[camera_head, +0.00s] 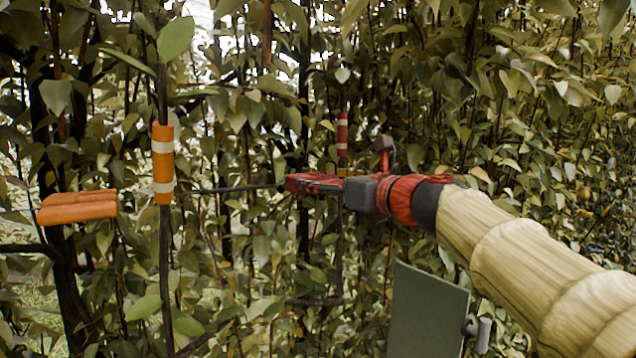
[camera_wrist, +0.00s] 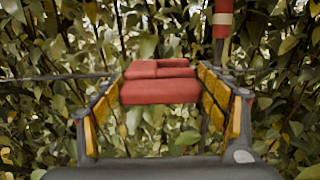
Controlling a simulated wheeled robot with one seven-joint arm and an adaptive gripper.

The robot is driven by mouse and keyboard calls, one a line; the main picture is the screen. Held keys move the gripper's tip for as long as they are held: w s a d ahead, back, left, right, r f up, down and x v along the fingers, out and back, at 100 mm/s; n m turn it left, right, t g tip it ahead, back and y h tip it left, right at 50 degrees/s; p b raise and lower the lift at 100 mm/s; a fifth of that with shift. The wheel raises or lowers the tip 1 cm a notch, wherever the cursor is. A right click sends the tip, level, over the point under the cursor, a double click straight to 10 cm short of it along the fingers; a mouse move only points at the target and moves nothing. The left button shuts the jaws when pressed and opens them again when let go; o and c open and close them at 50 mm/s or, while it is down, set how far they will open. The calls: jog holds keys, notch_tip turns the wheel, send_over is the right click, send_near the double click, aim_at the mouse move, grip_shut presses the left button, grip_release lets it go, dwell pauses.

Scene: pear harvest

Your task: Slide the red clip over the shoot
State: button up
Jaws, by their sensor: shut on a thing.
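The red clip (camera_head: 312,183) is a flat block with prongs, held level in my gripper (camera_head: 328,186). In the wrist view the clip (camera_wrist: 160,88) sits between the two yellow-padded fingers of my gripper (camera_wrist: 163,78), its slot facing away. The shoot with a red and white band (camera_head: 342,132) stands upright by my gripper in the head view, partly hidden by it. In the wrist view its band (camera_wrist: 222,22) is at upper right, and its stem drops behind the right finger. The clip appears left of this shoot, not around it. Their depth gap is unclear.
An orange clip (camera_head: 78,207) is at the left, beside another upright shoot with an orange and white band (camera_head: 163,163). A thin dark horizontal line (camera_head: 235,188) runs from there towards my gripper. A grey-green panel (camera_head: 428,312) is below my arm. Dense leaves surround everything.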

jog(key=w+d, duration=0.3)
jog(key=d, duration=0.2)
jog(key=shift+w+p, duration=0.2)
jog(key=shift+p, duration=0.1)
jog(key=shift+r, duration=0.1)
jog(key=o, duration=1.6)
jog(key=shift+w+d, duration=0.15)
jog(key=shift+d, duration=0.1)
jog(key=shift+o, duration=0.4)
jog(key=shift+a, duration=0.1)
